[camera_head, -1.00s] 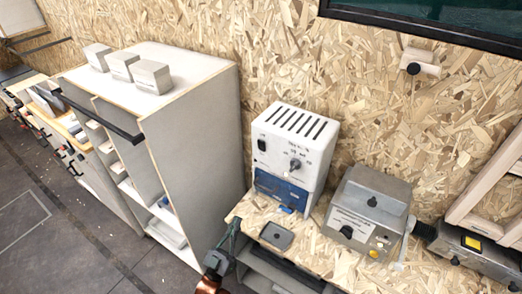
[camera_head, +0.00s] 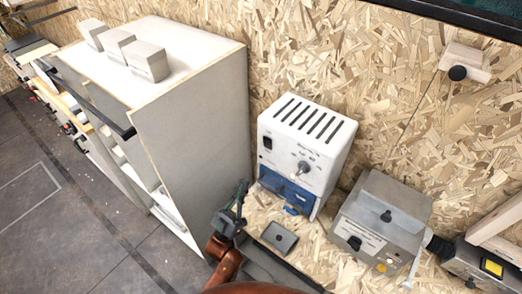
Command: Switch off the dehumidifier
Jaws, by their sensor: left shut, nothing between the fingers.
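The dehumidifier, a white box with a dark slotted top and a blue lower front (camera_head: 325,142), stands upright on the chipboard worktop against the wall. Its front has a black switch (camera_head: 267,142) at the upper left and a dark knob (camera_head: 302,168) at the right. The knob's exact setting is too small to read. My left gripper (camera_head: 242,190) is shut and empty. It shows just left of the box's lower left side, below the switch, and appears apart from the box. My right gripper is not in view.
A small grey plate (camera_head: 279,237) lies on the worktop (camera_head: 300,258) in front of the box. A grey metal device (camera_head: 400,205) stands to its right. A tall pale cabinet (camera_head: 190,125) stands at the left, with a gap of floor before it.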

